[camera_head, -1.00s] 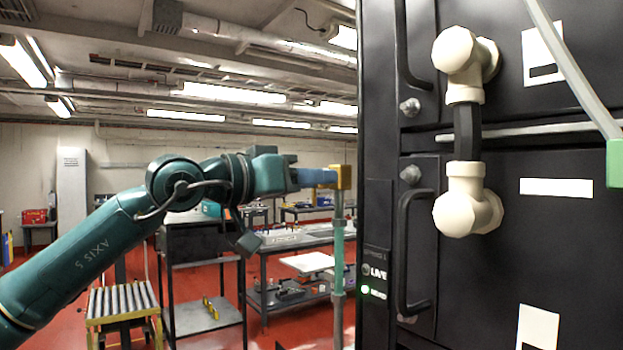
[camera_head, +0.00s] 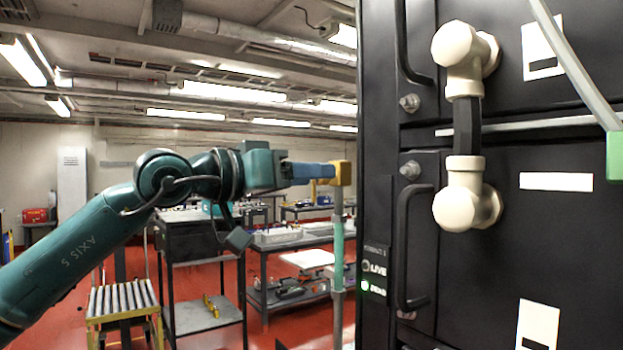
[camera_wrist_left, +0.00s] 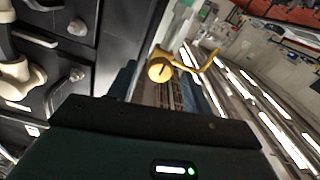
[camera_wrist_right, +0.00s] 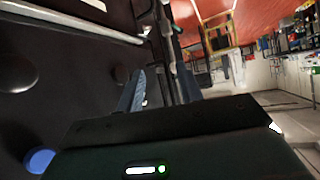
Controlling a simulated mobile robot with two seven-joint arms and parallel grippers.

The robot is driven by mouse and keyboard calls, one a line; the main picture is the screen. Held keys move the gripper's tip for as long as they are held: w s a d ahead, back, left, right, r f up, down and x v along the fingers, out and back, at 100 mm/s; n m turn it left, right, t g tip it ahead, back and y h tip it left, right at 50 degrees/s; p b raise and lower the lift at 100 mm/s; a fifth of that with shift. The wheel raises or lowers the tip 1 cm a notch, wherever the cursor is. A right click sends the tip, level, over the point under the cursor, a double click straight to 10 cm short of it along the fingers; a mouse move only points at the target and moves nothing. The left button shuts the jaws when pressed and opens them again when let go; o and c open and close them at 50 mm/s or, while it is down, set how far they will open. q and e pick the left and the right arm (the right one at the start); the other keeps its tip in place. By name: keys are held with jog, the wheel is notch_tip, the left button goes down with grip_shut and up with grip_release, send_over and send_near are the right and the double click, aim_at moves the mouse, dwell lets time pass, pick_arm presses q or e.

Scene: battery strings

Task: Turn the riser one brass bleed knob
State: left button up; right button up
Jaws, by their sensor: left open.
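The riser is an upright pipe (camera_head: 337,240) with a green band, beside the black cabinet. A brass-yellow fitting (camera_head: 347,172) sits at its top in the head view. In the left wrist view a round brass knob (camera_wrist_left: 160,69) with a slot in its face lies ahead, near the fingertips. A curved yellow piece (camera_wrist_left: 205,62) is beside it. My left gripper (camera_head: 330,173) is open, its blue fingers reaching from the left to the brass fitting; contact is unclear. My right gripper (camera_wrist_right: 160,88) shows only in its own wrist view, its fingers apart with no held object visible.
The black cabinet (camera_head: 510,270) fills the right, with handles and white pipe elbows (camera_head: 462,205). A sloping grey bar with a green end (camera_head: 614,155) crosses its upper right. Behind my left arm stand carts, a roller stand (camera_head: 122,300) and benches on a red floor.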

pick_arm(q)
jog(key=b+v, duration=0.3)
jog(key=v, duration=0.9)
pick_arm(e)
jog(key=shift+a+f+y, duration=0.35)
jog(key=shift+a+y, duration=0.05)
jog(key=shift+a, duration=0.25)
jog(key=shift+w, duration=0.1)
